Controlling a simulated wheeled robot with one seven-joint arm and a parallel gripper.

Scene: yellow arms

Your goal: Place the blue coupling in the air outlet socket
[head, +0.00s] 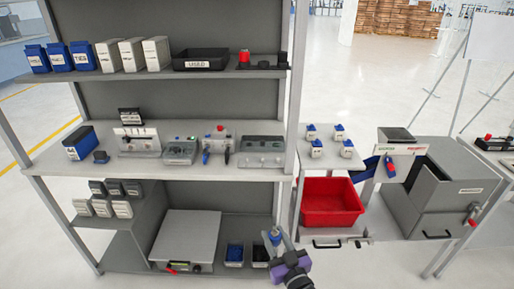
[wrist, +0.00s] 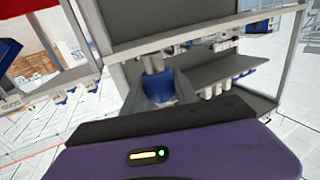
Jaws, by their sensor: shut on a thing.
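My gripper (head: 275,238) is in front of the lower right of the shelf rack in the head view, raised and pointing up. It is shut on a small blue coupling (head: 275,232) with a grey metal end. The wrist view shows the coupling (wrist: 157,86) between the dark fingers, its grey end pointing away. On the middle shelf stands a grey unit (head: 220,142) with a red knob and blue and black parts at its front. I cannot tell which opening is the air outlet socket. The coupling is apart from every unit on the shelf.
The grey rack's middle shelf (head: 55,157) holds several other devices. A red bin (head: 330,203) stands on the right bench beside a grey box machine (head: 453,185). Small dark bins (head: 234,254) sit on the low shelf near my gripper. Rack posts (head: 297,85) stand close by.

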